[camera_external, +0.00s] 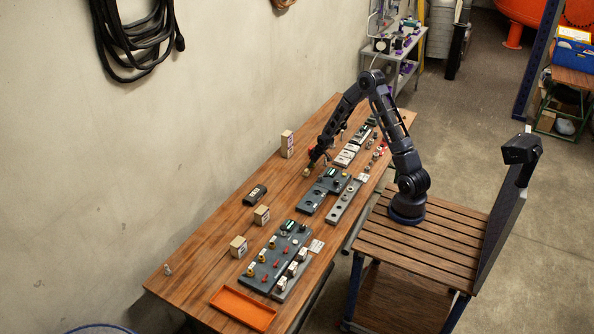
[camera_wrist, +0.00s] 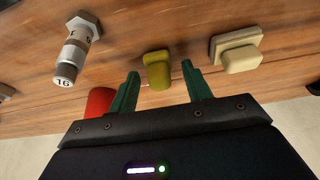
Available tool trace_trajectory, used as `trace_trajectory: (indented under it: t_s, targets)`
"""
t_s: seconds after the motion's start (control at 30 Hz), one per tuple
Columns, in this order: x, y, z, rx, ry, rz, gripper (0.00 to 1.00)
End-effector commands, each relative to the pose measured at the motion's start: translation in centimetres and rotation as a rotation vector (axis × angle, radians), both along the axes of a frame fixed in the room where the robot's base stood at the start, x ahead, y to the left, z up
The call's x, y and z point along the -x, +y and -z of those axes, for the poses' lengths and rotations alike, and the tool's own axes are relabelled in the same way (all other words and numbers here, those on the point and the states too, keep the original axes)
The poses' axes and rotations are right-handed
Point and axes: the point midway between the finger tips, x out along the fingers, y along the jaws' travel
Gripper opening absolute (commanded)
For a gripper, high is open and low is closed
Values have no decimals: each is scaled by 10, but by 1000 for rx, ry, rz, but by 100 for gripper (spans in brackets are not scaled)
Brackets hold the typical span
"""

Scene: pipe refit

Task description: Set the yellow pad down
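The yellow pad (camera_wrist: 158,72), a small olive-yellow block on a wider plate, appears to rest on the wooden table (camera_external: 200,255). It lies between the two green fingers of my gripper (camera_wrist: 160,68), with a visible gap on each side. My gripper is open, and no finger appears to touch the pad. In the external view my gripper (camera_external: 311,158) is low over the table's middle, left of the grey fixture plates. A small yellowish spot (camera_external: 306,173) under it is probably the pad.
A cream pad (camera_wrist: 238,52) is to the right, a metal bolt marked 16 (camera_wrist: 75,50) to the left. A red piece (camera_wrist: 99,101) is close beside the left finger. Grey fixture plates (camera_external: 312,203) lie right of my gripper. An orange tray (camera_external: 242,308) is at the near end.

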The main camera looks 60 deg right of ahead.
Motion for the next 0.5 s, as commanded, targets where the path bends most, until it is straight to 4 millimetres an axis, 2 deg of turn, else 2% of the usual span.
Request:
trace_trajectory:
  t_s: [0.27, 0.5]
  targets:
    - [0, 0, -2, 0, 0, 0, 49]
    - [7, 0, -23, 0, -2, 0, 49]
